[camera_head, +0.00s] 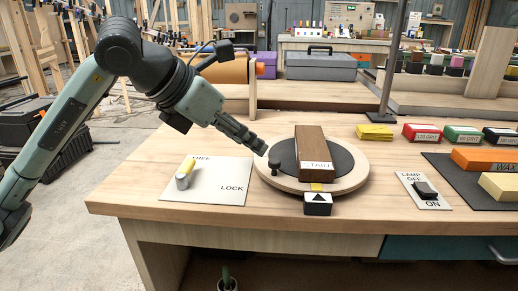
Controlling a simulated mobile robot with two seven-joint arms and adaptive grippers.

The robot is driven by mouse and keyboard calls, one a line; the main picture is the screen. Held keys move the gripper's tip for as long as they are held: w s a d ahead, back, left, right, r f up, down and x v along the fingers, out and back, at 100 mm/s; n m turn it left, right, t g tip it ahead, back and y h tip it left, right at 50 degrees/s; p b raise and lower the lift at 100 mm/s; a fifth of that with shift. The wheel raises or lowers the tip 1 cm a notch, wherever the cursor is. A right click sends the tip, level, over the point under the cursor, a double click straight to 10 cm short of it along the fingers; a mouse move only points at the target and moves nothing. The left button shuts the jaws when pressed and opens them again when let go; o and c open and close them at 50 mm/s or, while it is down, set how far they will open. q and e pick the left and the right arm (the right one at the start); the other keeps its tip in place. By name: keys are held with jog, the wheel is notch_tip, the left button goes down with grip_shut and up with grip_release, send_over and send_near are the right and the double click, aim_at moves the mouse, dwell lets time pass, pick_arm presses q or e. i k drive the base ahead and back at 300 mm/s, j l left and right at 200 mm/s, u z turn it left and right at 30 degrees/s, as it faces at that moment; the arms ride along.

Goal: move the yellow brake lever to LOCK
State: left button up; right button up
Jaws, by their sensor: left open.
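The yellow brake lever (188,165) stands on a white plate (225,179) at the left of the bench. Its grey pivot (183,181) is at the lower left, and the yellow handle points up toward the partly hidden FREE label, away from the LOCK label at lower right. My left gripper (261,148) is open, to the right of the lever and apart from it, by the left edge of the round turntable. It appears empty. My right gripper is not in view.
The turntable (350,181) carries a brown STAIN block (312,149) and a black knob (274,164). A black arrow block (318,204) stands in front. A lamp switch (425,190), coloured sanding boxes and wax blocks lie to the right. Bare wood surrounds the lever plate.

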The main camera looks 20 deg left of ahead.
aim_at(181, 177)
jog(key=k+j, duration=0.75)
jog(key=k, duration=0.1)
